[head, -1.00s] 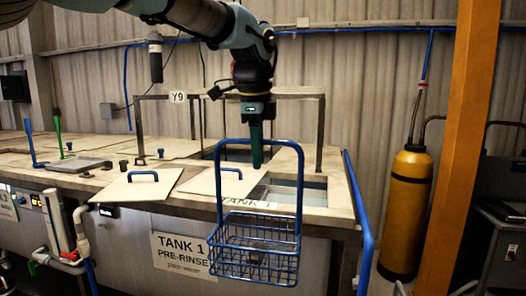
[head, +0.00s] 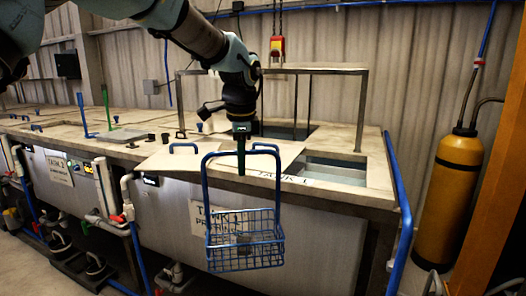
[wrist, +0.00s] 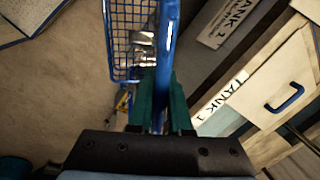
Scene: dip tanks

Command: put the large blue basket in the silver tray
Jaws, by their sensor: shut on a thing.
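The large blue basket (head: 245,252) is a wire basket with a tall blue handle. It hangs upright in front of the Tank 1 front panel, with small grey metal parts inside. My gripper (head: 241,165) is shut on the top bar of its handle. In the wrist view, the green fingers of my gripper (wrist: 160,105) close around the handle, and part of the wire basket (wrist: 127,40) shows beyond. A flat grey tray (head: 122,134), possibly the silver tray, lies on the counter at the left; I cannot be sure.
Lids with blue handles lie on the tank tops, one lid (head: 185,158) near the gripper. An open tank mouth (head: 335,172) is at the right. A metal frame (head: 362,110) stands behind. A blue rail (head: 400,215), a yellow cylinder (head: 450,190) and an orange post bound the right side.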

